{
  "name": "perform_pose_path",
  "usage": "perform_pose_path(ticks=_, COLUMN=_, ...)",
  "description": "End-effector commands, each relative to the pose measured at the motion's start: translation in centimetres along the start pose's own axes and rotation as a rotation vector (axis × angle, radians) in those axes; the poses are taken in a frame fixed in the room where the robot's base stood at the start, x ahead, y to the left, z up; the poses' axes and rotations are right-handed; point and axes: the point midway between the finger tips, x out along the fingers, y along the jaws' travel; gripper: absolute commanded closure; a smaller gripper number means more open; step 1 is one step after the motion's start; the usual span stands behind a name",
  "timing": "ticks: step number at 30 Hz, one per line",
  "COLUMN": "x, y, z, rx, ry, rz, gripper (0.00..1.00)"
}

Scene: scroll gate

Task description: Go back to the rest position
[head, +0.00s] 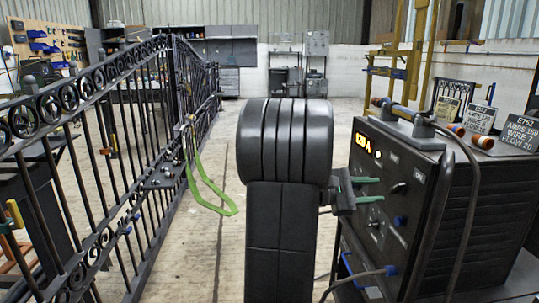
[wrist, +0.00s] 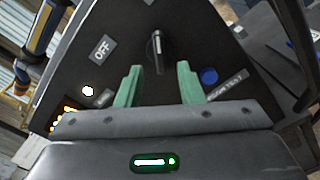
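My gripper (head: 367,189) has green fingers and is at the front panel of the black welding machine (head: 440,225) on the right in the head view. In the wrist view my gripper (wrist: 160,88) has its two fingers apart, with nothing between the tips. A blue button (wrist: 209,76) is to the right of the fingers. Whether the fingertips touch the panel cannot be told.
A black scroll gate (head: 130,150) runs along the left, with a green strap (head: 215,208) hanging from it. A sign reading E752, AMPS 160 (head: 515,133) stands on the machine.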

Motion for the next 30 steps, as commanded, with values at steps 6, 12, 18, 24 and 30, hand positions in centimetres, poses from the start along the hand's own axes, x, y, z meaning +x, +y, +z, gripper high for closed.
perform_pose_path(ticks=6, x=3.4, y=-0.1, z=0.0, rx=0.000, ry=-0.003, rz=-0.001, gripper=0.66)
perform_pose_path(ticks=12, x=5.1, y=0.0, z=0.0, rx=0.000, ry=-0.002, rz=0.000, gripper=0.66)
perform_pose_path(ticks=18, x=5.5, y=0.1, z=0.1, rx=-0.003, ry=-0.001, rz=0.001, gripper=0.66)
perform_pose_path(ticks=24, x=5.4, y=0.0, z=0.0, rx=-0.003, ry=-0.001, rz=0.001, gripper=0.66)
perform_pose_path(ticks=30, x=4.7, y=0.1, z=0.0, rx=0.000, ry=0.001, rz=0.002, gripper=0.66)
